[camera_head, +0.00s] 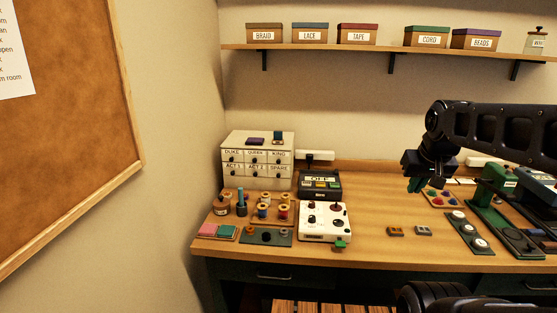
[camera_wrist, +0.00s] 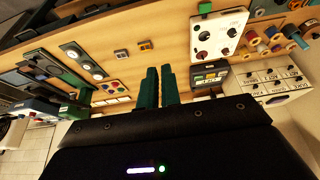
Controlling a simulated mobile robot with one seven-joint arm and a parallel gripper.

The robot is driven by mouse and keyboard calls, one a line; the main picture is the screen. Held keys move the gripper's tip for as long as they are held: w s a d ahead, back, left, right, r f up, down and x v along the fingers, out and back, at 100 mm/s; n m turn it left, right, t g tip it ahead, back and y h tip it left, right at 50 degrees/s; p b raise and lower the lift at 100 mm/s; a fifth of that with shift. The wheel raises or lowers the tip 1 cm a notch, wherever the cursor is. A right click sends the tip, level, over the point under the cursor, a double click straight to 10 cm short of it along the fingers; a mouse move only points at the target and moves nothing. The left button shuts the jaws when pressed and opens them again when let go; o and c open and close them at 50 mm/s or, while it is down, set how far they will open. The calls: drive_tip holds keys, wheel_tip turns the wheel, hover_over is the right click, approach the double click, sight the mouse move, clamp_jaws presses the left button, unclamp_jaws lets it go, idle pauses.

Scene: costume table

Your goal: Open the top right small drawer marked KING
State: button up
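The small white cabinet (camera_head: 282,180) stands at the back left of the table, with two rows of three labelled drawers with dark knobs. The drawer marked KING (camera_head: 279,158) is at the top right and looks closed. The cabinet also shows upside down at the right of the wrist view (camera_wrist: 288,76). My gripper (camera_head: 415,185) is above the table, well to the right of the cabinet and apart from it. Its green fingers (camera_wrist: 160,85) lie close together in the wrist view, with nothing seen between them.
Spools (camera_head: 265,211) stand before the cabinet. A purple item (camera_head: 256,141) lies on its top. The table's middle is mostly clear.

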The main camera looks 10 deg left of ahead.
drive_tip(key=o, duration=0.4)
drive_tip(key=shift+w+a+r, duration=0.1)
drive_tip(key=shift+w, duration=0.1)
drive_tip(key=shift+c, duration=0.2)
drive_tip(key=o, duration=0.3)
drive_tip(key=w+a+r, duration=0.2)
drive_tip(key=w, duration=0.4)
drive_tip(key=w+a+r, duration=0.2)
drive_tip(key=w, duration=0.4)
hover_over(278, 161)
drive_tip(key=s, duration=0.5)
wheel_tip(278, 161, down, 10)
drive_tip(key=x, duration=1)
drive_tip(key=shift+w+f, duration=0.15)
drive_tip(key=shift+w, duration=0.15)
drive_tip(key=shift+d, duration=0.1)
drive_tip(key=shift+s, duration=0.1)
clamp_jaws()
